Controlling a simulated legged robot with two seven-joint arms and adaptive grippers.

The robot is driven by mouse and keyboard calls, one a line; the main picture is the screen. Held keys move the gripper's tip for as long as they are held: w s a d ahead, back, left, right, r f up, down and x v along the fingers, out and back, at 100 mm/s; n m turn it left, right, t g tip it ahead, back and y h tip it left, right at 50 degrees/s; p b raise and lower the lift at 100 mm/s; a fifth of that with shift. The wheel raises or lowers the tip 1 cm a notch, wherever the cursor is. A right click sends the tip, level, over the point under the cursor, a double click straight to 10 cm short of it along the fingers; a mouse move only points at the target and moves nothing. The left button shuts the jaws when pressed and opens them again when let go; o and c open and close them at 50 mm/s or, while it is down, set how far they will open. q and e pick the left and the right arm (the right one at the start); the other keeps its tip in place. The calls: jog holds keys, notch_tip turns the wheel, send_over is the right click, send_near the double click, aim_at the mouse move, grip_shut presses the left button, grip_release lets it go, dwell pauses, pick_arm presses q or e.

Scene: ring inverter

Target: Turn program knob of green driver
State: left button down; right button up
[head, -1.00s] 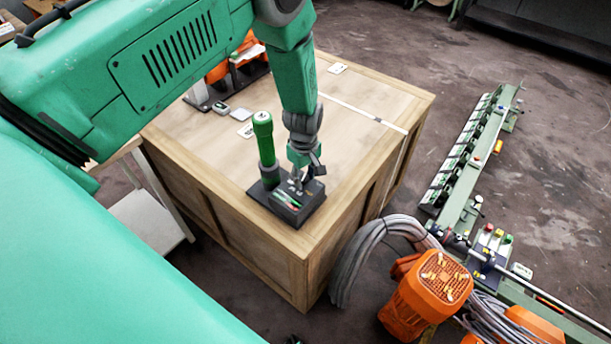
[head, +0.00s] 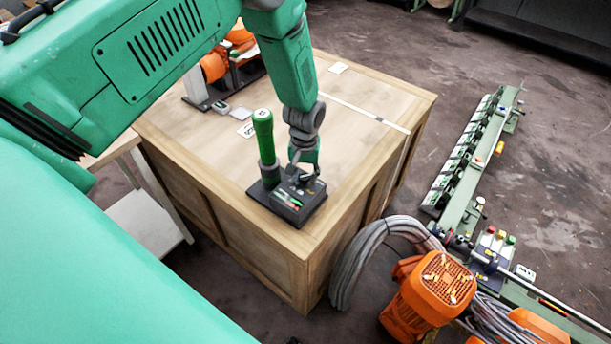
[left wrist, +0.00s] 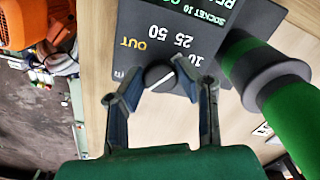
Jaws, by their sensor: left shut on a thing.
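The green driver (head: 264,140) stands upright in a dark base (head: 291,208) near the front corner of the wooden crate. In the left wrist view the driver (left wrist: 290,110) is at the right, beside the base's panel (left wrist: 190,20) with printed numbers. The round program knob (left wrist: 158,76) sits at the panel's edge nearest my gripper. My left gripper (left wrist: 158,88) has its two fingertips on either side of the knob, shut on it. In the head view my left gripper (head: 303,172) points down onto the base, and the knob is hidden there. My right gripper is not in view.
The wooden crate (head: 350,150) has free room on its top. Orange devices (head: 215,68) stand at its back left. An orange motor (head: 440,285), grey cables (head: 365,250) and a long green rail (head: 475,160) lie to the right on the floor.

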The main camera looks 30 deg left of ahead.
aim_at(306, 175)
pick_arm(q)
jog(key=m, duration=0.5)
jog(key=shift+w+r+m, duration=0.2)
jog(key=shift+w+m, duration=0.1)
jog(key=shift+w, duration=0.05)
dwell(0.4)
jog(key=c, duration=1.2)
grip_release()
jog(key=shift+s+f, duration=0.1)
jog(key=shift+s, duration=0.05)
notch_tip(306, 175, up, 12)
jog(key=shift+f, duration=0.1)
